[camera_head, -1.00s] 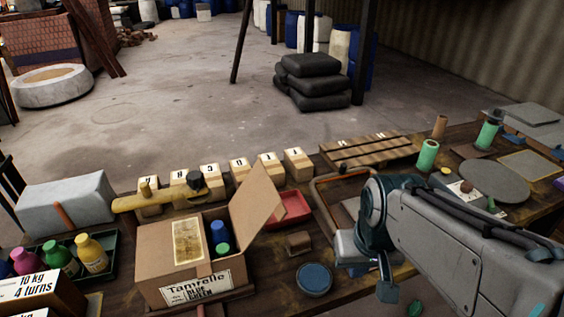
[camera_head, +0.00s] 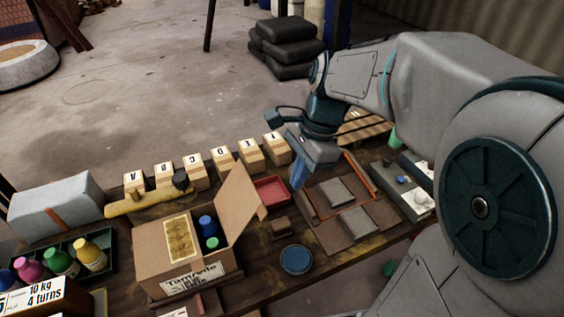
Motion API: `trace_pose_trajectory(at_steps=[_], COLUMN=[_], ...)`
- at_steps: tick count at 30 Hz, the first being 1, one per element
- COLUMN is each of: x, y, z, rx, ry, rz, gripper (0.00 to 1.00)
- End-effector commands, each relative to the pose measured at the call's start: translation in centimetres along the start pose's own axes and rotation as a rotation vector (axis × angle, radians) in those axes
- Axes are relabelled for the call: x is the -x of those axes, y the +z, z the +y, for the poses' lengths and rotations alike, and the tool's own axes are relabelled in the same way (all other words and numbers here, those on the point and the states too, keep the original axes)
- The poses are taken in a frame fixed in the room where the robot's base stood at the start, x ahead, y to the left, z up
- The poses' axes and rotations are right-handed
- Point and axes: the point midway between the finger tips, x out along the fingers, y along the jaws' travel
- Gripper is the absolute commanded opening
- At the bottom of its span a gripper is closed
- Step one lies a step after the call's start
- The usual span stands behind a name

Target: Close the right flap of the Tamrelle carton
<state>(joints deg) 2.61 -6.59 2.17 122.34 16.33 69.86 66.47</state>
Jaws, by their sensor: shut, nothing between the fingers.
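The Tamrelle carton (camera_head: 155,262) is an open brown cardboard box on the bench, left of centre, with a printed label on its front. Its right flap (camera_head: 236,204) stands up and leans outward to the right. The left part of its top is covered by a panel with a yellowish sheet (camera_head: 180,240). Blue and green capped bottles (camera_head: 208,228) show in the opening. My gripper (camera_head: 298,182) is shut and empty, pointing down above the bench, to the right of the flap and apart from it.
A red tray (camera_head: 272,190) lies behind the flap. Lettered blocks (camera_head: 222,163) line the back. A tray of bottles (camera_head: 62,262) stands at left.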

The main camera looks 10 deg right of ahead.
Motion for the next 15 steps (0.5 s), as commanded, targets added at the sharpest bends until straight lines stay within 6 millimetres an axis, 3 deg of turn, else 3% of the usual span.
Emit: trace_pose_trajectory(at_steps=[12, 14, 15], x=[-8.7, -9.3, -8.5], y=[0.0, 0.2, 1.1], z=[0.1, 0.1, 0.1], rx=[0.001, 0.003, 0.008], ry=[0.006, 0.003, -0.002], rz=[-0.001, 0.000, 0.002], gripper=[0.00, 0.00, 0.00])
